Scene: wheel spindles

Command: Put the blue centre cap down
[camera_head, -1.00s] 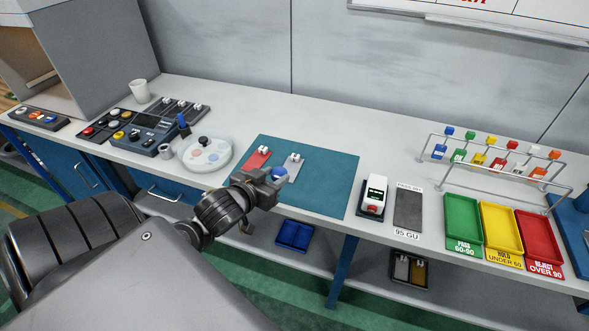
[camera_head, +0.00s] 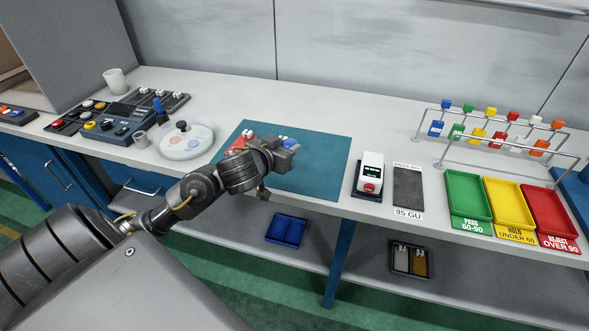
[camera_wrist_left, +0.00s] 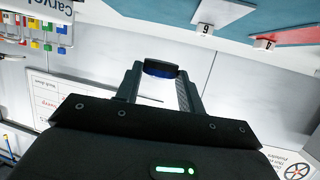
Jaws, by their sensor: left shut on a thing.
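The blue centre cap (camera_wrist_left: 161,69) is between the fingertips of my left gripper (camera_wrist_left: 160,80) in the left wrist view. In the head view, the cap (camera_head: 291,142) shows as a small blue patch just past the gripper (camera_head: 283,150), partly hidden by it. My left gripper is shut on the cap over the teal mat (camera_head: 318,182). From these views I cannot tell whether the cap touches anything below. My right gripper is not in view.
A red plate (camera_head: 238,144) lies on the mat behind my left arm. A round white dish (camera_head: 187,150) stands left of the mat. A white device (camera_head: 370,172) and green (camera_head: 468,197), yellow (camera_head: 508,207) and red (camera_head: 548,211) trays stand right. The mat's right half is clear.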

